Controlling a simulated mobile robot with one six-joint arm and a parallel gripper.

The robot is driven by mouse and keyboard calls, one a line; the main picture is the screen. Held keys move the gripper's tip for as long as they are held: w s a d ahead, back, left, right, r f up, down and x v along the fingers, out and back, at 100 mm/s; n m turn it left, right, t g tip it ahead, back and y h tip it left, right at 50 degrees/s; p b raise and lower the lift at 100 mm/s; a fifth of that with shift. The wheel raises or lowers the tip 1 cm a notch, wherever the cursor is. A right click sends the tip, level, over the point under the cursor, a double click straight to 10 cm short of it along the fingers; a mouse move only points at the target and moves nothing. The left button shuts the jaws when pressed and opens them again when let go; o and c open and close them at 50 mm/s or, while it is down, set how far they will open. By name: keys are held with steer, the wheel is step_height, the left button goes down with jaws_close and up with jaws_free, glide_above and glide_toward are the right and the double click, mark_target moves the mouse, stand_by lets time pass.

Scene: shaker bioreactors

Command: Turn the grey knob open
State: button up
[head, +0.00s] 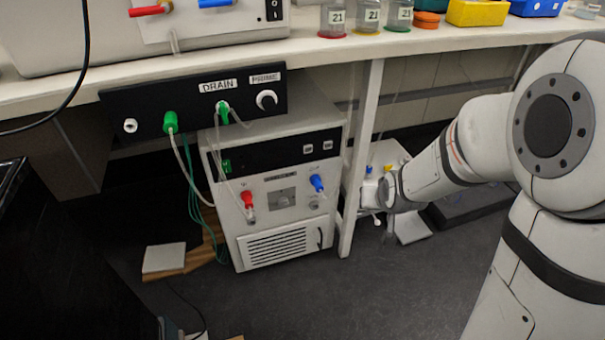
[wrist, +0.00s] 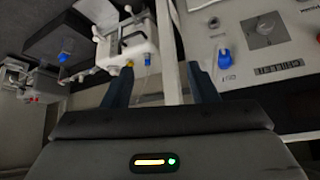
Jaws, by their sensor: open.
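The white floor unit (head: 290,210) stands under the bench. A grey square plate (head: 281,198) with a small dial sits between its red valve (head: 248,199) and blue valve (head: 317,183). A small grey knob (head: 314,204) is below the blue valve. In the wrist view, the round grey dial (wrist: 265,27) is at the upper right, with the blue valve (wrist: 224,60) left of it. I cannot tell which is the task's knob. My gripper (wrist: 158,72) is open and empty, touching no knob; its fingers are not clear in the head view.
A white bench leg (head: 361,160) stands right of the unit and passes behind my fingers in the wrist view. A white container (wrist: 128,47) with a yellow fitting is beyond. Tubes hang from the black DRAIN panel (head: 145,104).

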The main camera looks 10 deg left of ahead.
steer(key=w+a+f+t+y, duration=0.1)
steer(key=w+a+f+t, duration=0.1)
steer(key=w+a+f, duration=0.35)
steer(key=n+t+y, duration=0.3)
steer(key=t+y, duration=0.3)
steer(key=y, duration=0.2)
glide_toward(284, 206)
steer(key=shift+n, duration=0.3)
steer(key=b+x, duration=0.2)
steer(key=x, duration=0.6)
steer(key=shift+w+a, duration=0.2)
steer(key=shift+w, duration=0.1)
steer(key=shift+r, duration=0.1)
steer(key=shift+c, duration=0.2)
steer(key=c, duration=0.9)
